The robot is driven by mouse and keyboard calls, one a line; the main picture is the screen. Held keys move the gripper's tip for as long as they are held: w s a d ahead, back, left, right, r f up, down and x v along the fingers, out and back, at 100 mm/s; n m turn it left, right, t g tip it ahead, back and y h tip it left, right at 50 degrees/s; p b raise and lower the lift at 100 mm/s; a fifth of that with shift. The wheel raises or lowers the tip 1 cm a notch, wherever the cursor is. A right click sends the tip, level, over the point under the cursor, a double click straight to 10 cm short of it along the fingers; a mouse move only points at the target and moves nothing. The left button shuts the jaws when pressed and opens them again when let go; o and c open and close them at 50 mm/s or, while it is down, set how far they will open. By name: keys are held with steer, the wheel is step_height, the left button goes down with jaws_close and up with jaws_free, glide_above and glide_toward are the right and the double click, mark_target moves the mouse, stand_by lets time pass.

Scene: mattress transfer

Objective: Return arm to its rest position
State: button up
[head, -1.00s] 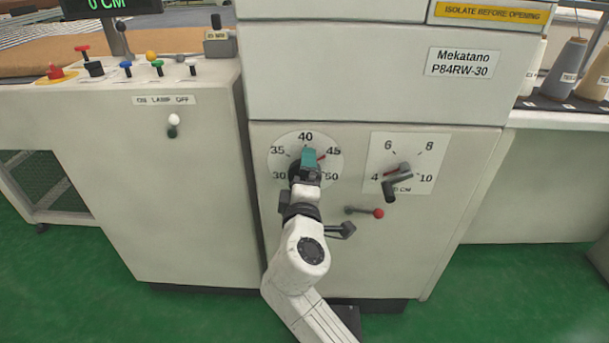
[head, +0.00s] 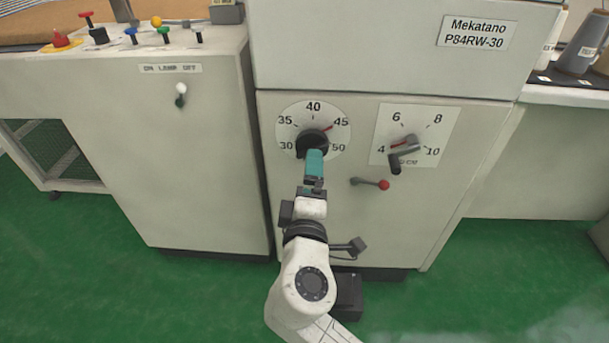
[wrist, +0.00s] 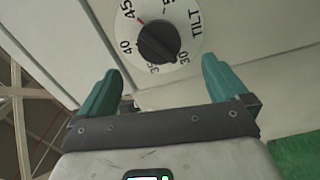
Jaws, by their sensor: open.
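My gripper (head: 314,163) is open, its teal fingers in front of and just below the black dial knob (head: 311,144) on the machine's front panel. In the wrist view the two teal fingers (wrist: 162,88) stand wide apart with nothing between them. The knob also shows in the wrist view (wrist: 158,43), beyond the fingertips and apart from them. The knob's round white scale runs from 30 to 50, and a red mark shows near 45. My arm reaches up to the panel from the bottom of the head view.
Right of the dial is a second scale (head: 437,120) with a grey lever, and below it a red-ended lever (head: 384,185). A control cabinet (head: 180,150) with a lamp switch (head: 181,92) and several coloured buttons stands left. Green floor (head: 480,260) is open below.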

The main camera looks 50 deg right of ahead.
stand_by(0.3)
steer(key=s+d+f+m+g+y, duration=0.1)
steer(key=s+f+m+g+y, duration=0.2)
steer(key=f, duration=0.4)
steer(key=s+d+f+m+g+y, duration=0.25)
steer(key=s+f, duration=0.25)
steer(key=f, duration=0.3)
steer(key=s+a+f+g+y, duration=0.5)
steer(key=s+a+f+y, duration=0.45)
steer(key=s, duration=0.25)
step_height(320, 180, up, 24)
steer(key=h+p, duration=0.1)
steer(key=p, duration=2.2)
steer(key=shift+w+a+m+p, duration=0.15)
steer(key=shift+w+m+p, duration=0.05)
steer(key=shift+m+p, duration=0.2)
steer(key=shift+f+t, duration=0.15)
steer(key=shift+t, duration=0.1)
